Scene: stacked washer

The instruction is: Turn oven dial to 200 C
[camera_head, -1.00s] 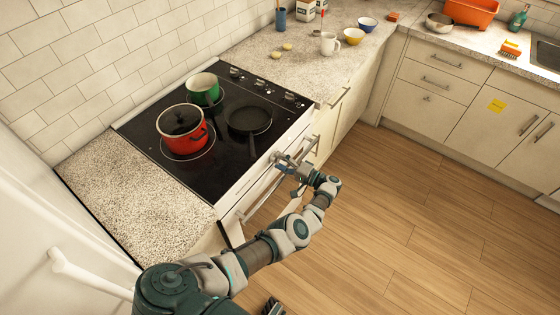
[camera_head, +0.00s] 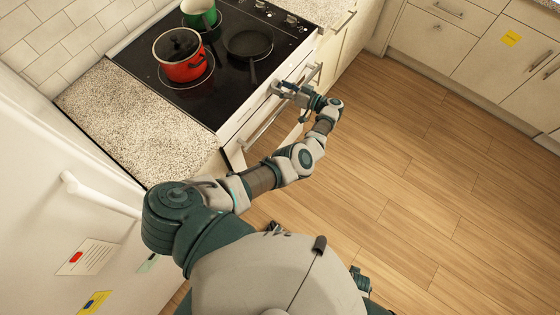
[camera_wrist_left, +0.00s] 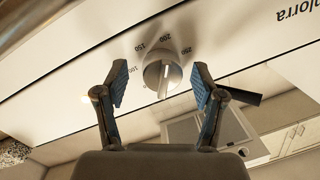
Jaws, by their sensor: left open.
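The oven dial (camera_wrist_left: 156,72) is a round pale knob with a raised grip bar on the white oven front panel. In the left wrist view, printed numbers arc above it, with 150 on its left and 200 near the top. I cannot tell exactly which number its pointer marks. My left gripper (camera_wrist_left: 160,84) is open, with one blue-padded finger on each side of the dial and visible gaps to it. In the head view my left gripper (camera_head: 277,86) is at the oven's front (camera_head: 240,122), where the dial is hidden.
A red pot (camera_head: 183,66), a green pot (camera_head: 200,14) and a dark pan (camera_head: 248,46) stand on the black cooktop (camera_head: 218,85) above the oven. An oven handle (camera_head: 262,128) juts out below the panel. The wooden floor (camera_head: 420,180) to the right is clear.

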